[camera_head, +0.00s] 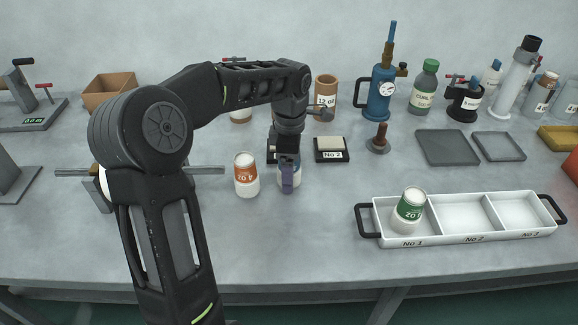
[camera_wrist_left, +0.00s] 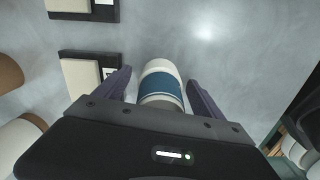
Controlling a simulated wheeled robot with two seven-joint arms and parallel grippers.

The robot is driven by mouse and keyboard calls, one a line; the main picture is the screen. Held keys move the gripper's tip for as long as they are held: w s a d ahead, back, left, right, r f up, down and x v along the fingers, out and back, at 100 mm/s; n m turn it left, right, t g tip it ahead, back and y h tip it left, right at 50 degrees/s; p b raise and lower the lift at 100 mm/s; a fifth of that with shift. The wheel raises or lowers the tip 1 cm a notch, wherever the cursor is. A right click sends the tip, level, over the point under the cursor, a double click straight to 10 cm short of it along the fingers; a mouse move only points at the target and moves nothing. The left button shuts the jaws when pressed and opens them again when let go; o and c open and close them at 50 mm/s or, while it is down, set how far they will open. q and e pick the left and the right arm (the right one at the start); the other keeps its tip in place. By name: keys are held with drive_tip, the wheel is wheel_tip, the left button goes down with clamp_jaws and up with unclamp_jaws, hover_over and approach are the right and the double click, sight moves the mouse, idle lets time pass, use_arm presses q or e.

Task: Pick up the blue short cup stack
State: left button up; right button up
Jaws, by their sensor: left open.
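The blue short cup stack (camera_wrist_left: 161,84) is white with a blue band. It stands between the two open fingers of my left gripper (camera_wrist_left: 161,92) in the left wrist view, with a gap on each side. In the head view the blue stack (camera_head: 294,184) is mostly hidden behind my left gripper (camera_head: 289,178), which points down at it. An orange-banded cup stack (camera_head: 246,176) stands just left of it on the table. A green-banded cup stack (camera_head: 408,209) sits in compartment No 1 of the white tray (camera_head: 463,241). My right gripper is not in view.
The No 2 block (camera_head: 331,149) lies behind the blue stack, with a brown 12 oz cup (camera_head: 326,92) farther back. A blue gauge device (camera_head: 379,100) and bottles stand at the back right. The table front between stack and tray is clear.

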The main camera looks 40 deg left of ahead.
use_arm(q)
drive_tip(key=shift+f, duration=0.2)
drive_tip(key=shift+c, duration=0.2)
drive_tip(key=c, duration=1.4)
